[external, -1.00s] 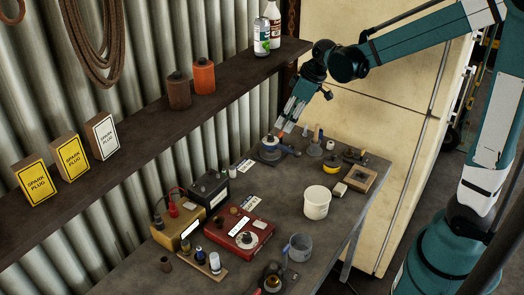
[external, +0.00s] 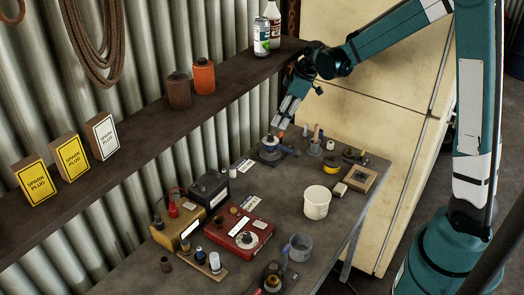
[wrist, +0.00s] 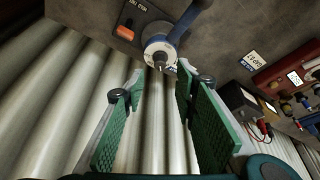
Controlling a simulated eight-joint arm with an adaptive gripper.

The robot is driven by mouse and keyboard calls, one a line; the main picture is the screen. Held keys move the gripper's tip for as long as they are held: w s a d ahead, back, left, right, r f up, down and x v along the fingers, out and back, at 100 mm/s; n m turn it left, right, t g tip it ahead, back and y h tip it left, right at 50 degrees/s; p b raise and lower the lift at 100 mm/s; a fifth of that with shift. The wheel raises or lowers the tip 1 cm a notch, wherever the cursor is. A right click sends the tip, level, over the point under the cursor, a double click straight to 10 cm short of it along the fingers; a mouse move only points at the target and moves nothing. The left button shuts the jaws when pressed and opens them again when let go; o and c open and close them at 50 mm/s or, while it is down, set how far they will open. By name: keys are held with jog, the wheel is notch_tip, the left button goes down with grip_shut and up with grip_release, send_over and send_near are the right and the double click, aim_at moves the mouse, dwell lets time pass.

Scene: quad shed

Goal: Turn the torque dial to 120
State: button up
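A round white dial (wrist: 160,52) with a metal centre post and a blue lever shows at the top of the wrist view, beside a dark panel with an orange patch. In the external view this looks like the blue-levered device (external: 270,149) at the far end of the bench; its markings are too small to read. I cannot tell which one is the torque dial. My gripper (wrist: 160,88) is open and empty, its green pads apart. It is above the blue-levered device, apparently not touching it.
A white bucket (external: 316,204), a yellow battery box (external: 178,228) and a black box (external: 209,188) stand on the bench. The wooden shelf (external: 130,140) and corrugated wall are close to my gripper's left. Bare bench lies between the device and the bucket.

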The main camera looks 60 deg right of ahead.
aim_at(271, 134)
jog(key=shift+f, duration=0.1)
jog(key=shift+x, duration=3.8)
jog(key=c, duration=0.9)
